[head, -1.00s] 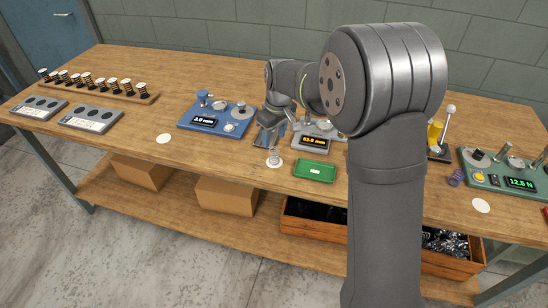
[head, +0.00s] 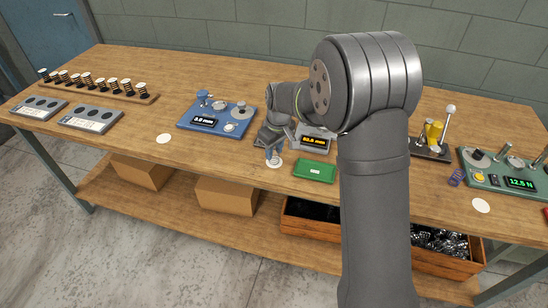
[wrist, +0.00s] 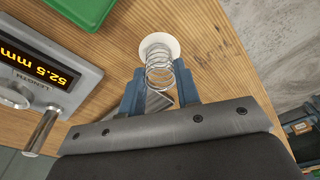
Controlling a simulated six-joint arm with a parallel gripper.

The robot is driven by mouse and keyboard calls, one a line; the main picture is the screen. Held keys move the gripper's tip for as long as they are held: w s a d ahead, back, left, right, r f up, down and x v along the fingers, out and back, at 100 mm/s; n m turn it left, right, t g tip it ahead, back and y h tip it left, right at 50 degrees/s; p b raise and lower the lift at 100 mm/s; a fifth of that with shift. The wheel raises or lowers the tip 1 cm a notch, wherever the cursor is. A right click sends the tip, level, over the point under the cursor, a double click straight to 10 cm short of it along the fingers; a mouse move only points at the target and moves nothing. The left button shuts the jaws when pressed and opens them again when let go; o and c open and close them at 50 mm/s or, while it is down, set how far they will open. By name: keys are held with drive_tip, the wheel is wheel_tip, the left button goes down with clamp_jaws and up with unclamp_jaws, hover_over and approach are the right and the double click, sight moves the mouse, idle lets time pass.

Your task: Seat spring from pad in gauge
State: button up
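A silvery coil spring (wrist: 159,72) stands upright on a round white pad (wrist: 160,45) near the table's front edge; the pad also shows in the head view (head: 274,164). My gripper (wrist: 160,80) is low over the pad, its blue fingers on either side of the spring. The fingers stand apart with little room beside the coils; I see no clear grip. The grey length gauge (head: 313,139) reads 52.5 mm in amber and shows at the left of the wrist view (wrist: 50,75). My arm partly hides it in the head view.
A green tray (head: 314,170) lies beside the pad and gauge. A blue 3.0 mm device (head: 218,113) stands left, a green 12.5 N tester (head: 505,172) and a lever press (head: 437,135) right. The front table left of the pad is mostly clear.

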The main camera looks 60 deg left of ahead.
drive_tip(key=shift+c, duration=0.5)
drive_tip(key=shift+r, duration=0.15)
drive_tip(key=shift+r, duration=0.45)
drive_tip(key=shift+r, duration=0.1)
drive_tip(key=shift+r, duration=1.15)
drive_tip(key=shift+w, duration=0.1)
